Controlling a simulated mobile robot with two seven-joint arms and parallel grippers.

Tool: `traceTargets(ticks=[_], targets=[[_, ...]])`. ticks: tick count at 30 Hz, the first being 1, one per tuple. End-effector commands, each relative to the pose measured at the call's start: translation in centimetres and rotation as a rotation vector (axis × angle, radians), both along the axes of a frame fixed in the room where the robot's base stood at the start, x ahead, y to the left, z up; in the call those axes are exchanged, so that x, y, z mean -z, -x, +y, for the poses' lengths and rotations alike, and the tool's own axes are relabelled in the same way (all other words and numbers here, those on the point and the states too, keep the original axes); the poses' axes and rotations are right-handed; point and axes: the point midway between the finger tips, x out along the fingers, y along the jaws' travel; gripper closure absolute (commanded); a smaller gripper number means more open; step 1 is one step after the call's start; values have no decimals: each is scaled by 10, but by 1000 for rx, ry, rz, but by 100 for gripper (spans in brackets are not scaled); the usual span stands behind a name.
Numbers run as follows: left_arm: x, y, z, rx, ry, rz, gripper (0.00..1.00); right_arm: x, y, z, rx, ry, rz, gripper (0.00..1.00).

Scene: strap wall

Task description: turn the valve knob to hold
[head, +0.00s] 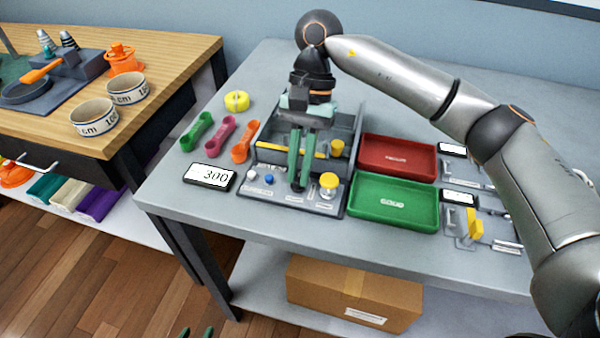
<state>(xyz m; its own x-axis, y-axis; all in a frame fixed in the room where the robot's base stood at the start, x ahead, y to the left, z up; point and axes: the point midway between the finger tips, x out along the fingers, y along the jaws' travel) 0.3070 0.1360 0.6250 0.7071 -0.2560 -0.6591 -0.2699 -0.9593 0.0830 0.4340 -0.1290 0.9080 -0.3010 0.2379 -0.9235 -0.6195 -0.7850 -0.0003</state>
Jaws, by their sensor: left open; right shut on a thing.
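A grey control panel (262,201) stands on the grey table, with small blue and white buttons at its left and a yellow round knob (328,185) at its right. My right gripper (298,187) reaches down from above to the middle of the panel. Its green fingers are close together, shut on a small dark part that looks like the valve knob; the fingers mostly hide it and its setting cannot be read. The yellow knob stands apart, just right of the fingers. My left gripper (197,333) shows only as two separate green fingertips at the bottom edge, open and empty, away from the table.
A display (209,177) reading 300 lies left of the panel. A grey bin with yellow parts stands behind it. Red (398,143) and green (394,228) trays sit to the right, then more fixtures. Coloured scoops and a yellow ring (237,101) lie at the left.

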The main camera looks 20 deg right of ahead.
Motion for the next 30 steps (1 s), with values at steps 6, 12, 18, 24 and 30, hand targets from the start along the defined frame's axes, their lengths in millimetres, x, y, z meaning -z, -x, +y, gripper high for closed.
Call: traceTargets(ticks=[6, 12, 18, 24, 30], targets=[[10, 7, 1, 0, -4, 15, 50, 0, 0, 1, -69, 0, -1, 100], [10, 6, 2, -1, -5, 14, 50, 0, 0, 1, -90, 0, -1, 100], [10, 6, 2, -1, -4, 13, 50, 0, 0, 1, -93, 0, -1, 100], [10, 6, 2, -2, -5, 13, 50, 0, 0, 1, -92, 1, -2, 81], [10, 6, 2, -2, -5, 12, 50, 0, 0, 1, -91, 1, -1, 58]])
